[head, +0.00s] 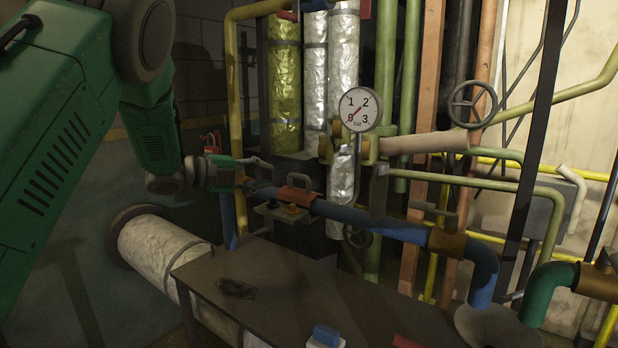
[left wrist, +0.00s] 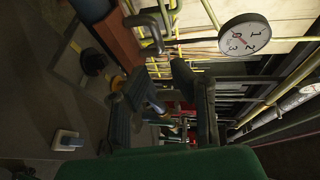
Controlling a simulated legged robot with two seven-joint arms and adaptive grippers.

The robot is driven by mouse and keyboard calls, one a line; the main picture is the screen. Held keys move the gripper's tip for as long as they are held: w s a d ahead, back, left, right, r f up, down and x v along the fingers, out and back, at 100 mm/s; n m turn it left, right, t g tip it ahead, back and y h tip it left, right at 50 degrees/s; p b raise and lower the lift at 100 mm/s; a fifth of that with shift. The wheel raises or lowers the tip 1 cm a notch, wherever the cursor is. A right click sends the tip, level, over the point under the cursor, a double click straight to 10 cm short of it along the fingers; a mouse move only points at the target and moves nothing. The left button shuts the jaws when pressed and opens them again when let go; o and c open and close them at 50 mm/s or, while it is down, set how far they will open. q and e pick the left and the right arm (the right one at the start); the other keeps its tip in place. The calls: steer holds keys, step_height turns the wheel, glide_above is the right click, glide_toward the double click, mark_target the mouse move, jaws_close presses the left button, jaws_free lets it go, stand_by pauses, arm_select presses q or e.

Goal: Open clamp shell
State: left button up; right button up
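A blue pipe (head: 365,215) runs across the head view above a dark table. My right gripper is in neither view.
The dark table (head: 330,295) holds a blue-and-white item (head: 325,336) and a red item (head: 406,342) at its front edge. A pressure gauge (head: 360,109), a handwheel (head: 472,104) and many pipes crowd the back. A wrapped pipe (head: 165,250) lies left of the table.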

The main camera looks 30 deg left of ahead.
mark_target(297, 176)
arm_select(q)
steer(key=x, duration=0.3)
steer(key=a+x, duration=0.1)
steer(key=x, duration=0.5)
steer(key=shift+w+a+f+p, duration=0.2)
steer(key=shift+w+f+p, duration=0.15)
steer(key=shift+w, duration=0.2)
steer(key=shift+w+d, duration=0.2)
steer(key=shift+d, duration=0.3)
steer(key=shift+d+r, duration=0.15)
steer(key=shift+d, duration=0.25)
jaws_close()
steer(key=shift+a, duration=0.3)
